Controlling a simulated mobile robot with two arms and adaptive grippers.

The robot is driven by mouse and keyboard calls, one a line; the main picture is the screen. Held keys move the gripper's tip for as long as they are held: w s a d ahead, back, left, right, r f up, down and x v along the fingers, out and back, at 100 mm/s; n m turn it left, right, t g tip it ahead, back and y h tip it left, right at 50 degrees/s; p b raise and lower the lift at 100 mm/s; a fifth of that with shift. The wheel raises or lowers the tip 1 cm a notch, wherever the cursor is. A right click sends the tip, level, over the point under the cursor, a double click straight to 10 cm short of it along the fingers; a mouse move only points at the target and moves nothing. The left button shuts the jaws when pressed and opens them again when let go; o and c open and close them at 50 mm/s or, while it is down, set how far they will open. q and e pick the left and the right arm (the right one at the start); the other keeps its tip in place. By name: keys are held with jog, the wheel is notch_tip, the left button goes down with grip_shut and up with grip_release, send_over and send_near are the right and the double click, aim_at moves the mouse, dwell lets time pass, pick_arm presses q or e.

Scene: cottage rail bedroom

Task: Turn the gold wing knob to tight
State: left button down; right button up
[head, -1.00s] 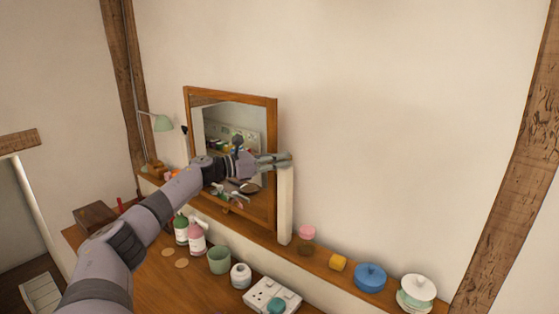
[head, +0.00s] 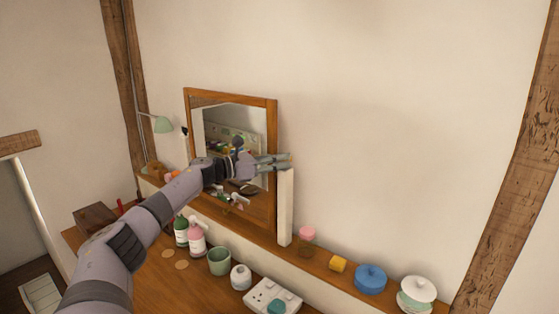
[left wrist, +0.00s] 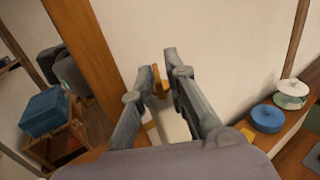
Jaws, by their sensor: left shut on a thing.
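The gold wing knob (left wrist: 158,83) shows in the left wrist view as a small gold piece between the two fingers, at the top of the white post (left wrist: 171,123). My left gripper (left wrist: 161,66) is shut on it. In the head view my left gripper (head: 288,160) reaches across the mirror to the top of the white post (head: 285,207) at the mirror's right side. The knob is hidden there by the fingers. The wood-framed mirror (head: 272,195) stands upright against the wall. My right gripper is not in view.
Along the ledge right of the post sit a pink-topped jar (head: 307,234), a yellow piece (head: 338,264), a blue lidded pot (head: 370,279) and a white-lidded jar (head: 418,289). Bottles (head: 196,240) and a green cup (head: 219,261) stand below my arm. The wall right of the mirror is bare.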

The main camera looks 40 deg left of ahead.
pick_arm(q)
jog(key=shift+a+r, duration=0.4)
jog(key=shift+r, duration=0.15)
jog(key=c, duration=1.8)
grip_release()
jog(key=shift+d+f, duration=0.1)
jog(key=shift+f, duration=0.05)
jog(key=shift+s+f, duration=0.1)
jog(key=shift+v, duration=3.85)
jog(key=shift+o, duration=0.2)
jog(key=shift+d, duration=0.15)
